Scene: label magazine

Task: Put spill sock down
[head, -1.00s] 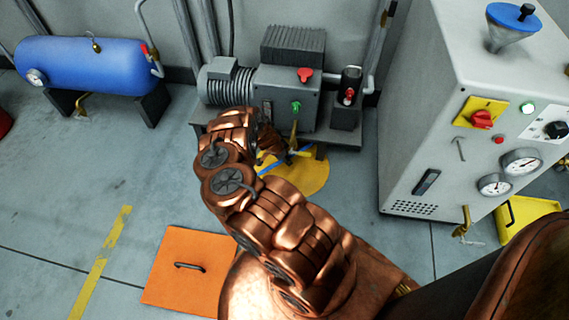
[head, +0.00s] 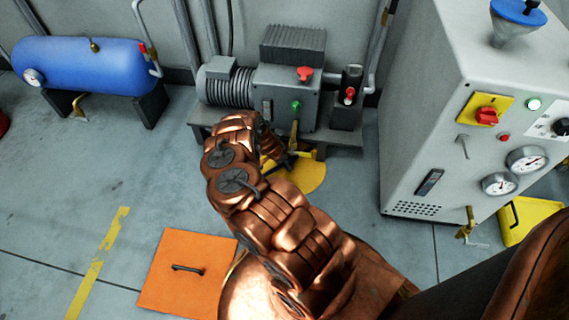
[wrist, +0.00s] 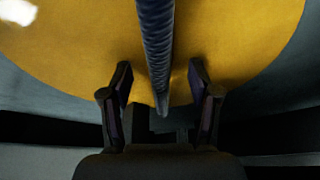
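The spill sock is a dark blue, ribbed, tube-like thing (wrist: 157,45) in the wrist view. It runs from the top edge down to between my fingers. My gripper (wrist: 160,80) is open, with one finger on each side of the sock and a gap on both sides. Behind them is a yellow round patch (wrist: 60,35). In the head view the yellow patch (head: 308,178) lies on the floor in front of the pump bench, and my gripper (head: 284,158) is over it, partly hidden by my arm. I cannot make out the sock there.
A grey pump (head: 285,90) with red and green knobs stands on a low bench behind my gripper. A grey cabinet (head: 425,130) with gauges is at the right. A blue tank (head: 85,65) is at the left. An orange plate (head: 180,285) lies on the floor.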

